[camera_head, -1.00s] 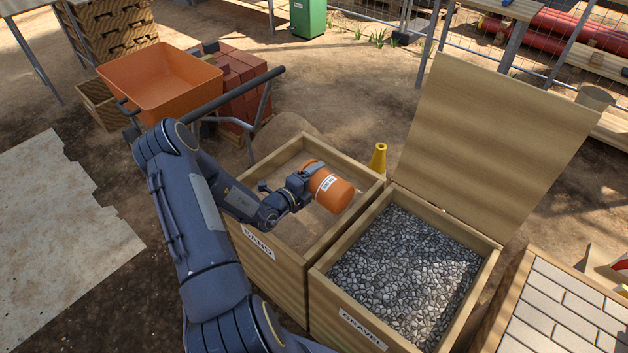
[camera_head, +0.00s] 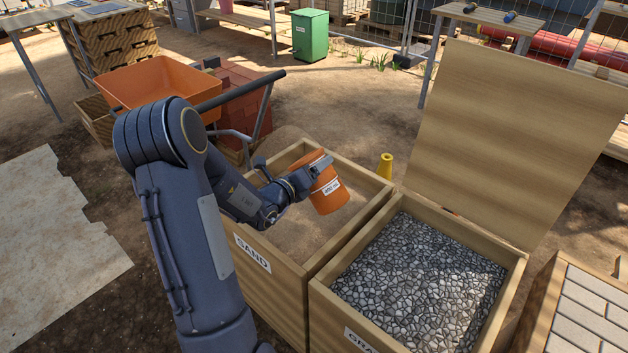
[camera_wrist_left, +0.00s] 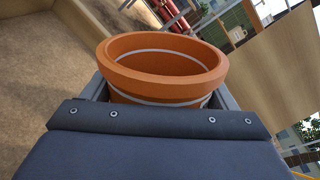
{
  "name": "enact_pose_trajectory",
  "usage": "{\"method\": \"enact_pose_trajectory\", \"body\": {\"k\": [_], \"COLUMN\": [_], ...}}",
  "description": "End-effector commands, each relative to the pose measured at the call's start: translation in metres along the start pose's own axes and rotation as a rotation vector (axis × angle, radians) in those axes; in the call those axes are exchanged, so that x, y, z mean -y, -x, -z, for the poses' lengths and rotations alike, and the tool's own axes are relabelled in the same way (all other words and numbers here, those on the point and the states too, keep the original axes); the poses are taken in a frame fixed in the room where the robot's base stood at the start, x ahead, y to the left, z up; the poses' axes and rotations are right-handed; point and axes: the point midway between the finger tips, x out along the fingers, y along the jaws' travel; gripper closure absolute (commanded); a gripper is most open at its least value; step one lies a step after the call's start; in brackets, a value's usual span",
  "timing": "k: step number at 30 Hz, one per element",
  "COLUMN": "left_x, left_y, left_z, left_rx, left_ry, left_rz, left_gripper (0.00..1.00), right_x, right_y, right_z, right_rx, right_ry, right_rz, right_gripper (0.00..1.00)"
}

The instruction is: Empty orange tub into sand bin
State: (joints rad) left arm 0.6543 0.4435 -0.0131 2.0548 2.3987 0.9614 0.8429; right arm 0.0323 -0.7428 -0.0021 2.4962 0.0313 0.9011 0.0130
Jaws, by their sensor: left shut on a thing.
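The orange tub (camera_head: 327,198), with a white label, is in the air above the sand bin (camera_head: 285,285), near upright with a slight tilt. My left gripper (camera_head: 318,168) is shut on the tub's side. The wrist view shows the tub (camera_wrist_left: 160,75) between the fingers, its round mouth open. The inner wall that shows is bare; its bottom is hidden. The wooden sand bin is open, with a SAND label on its front and sand (camera_head: 300,225) inside. My right gripper is not in view.
A gravel bin (camera_head: 420,280) with a raised wooden lid (camera_head: 515,140) adjoins the sand bin on the right. An orange wheelbarrow (camera_head: 165,82) and red bricks (camera_head: 240,100) are at back left.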

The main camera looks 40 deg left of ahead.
Motion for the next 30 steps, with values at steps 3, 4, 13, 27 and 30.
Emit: {"method": "enact_pose_trajectory", "body": {"k": [3,4,13,27,30], "left_x": [-0.002,-0.001,0.003,0.006,0.006], "left_y": [-0.001,-0.001,0.000,0.001,0.001], "left_z": [-0.005,-0.007,-0.030,-0.041,-0.041], "left_rx": [0.028,0.036,0.107,0.132,0.132], "left_ry": [-0.143,-0.186,-0.600,-0.768,-0.768], "left_rz": [0.002,0.002,0.001,0.000,0.000], "left_gripper": [0.82,0.82,0.82,0.82,0.82], "right_x": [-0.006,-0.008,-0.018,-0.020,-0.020], "right_y": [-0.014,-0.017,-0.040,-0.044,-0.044], "right_z": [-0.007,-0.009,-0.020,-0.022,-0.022], "right_rx": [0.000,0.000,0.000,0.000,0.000], "right_ry": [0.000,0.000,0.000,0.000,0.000], "right_rz": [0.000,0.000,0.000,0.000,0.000], "right_gripper": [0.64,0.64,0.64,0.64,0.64]}}
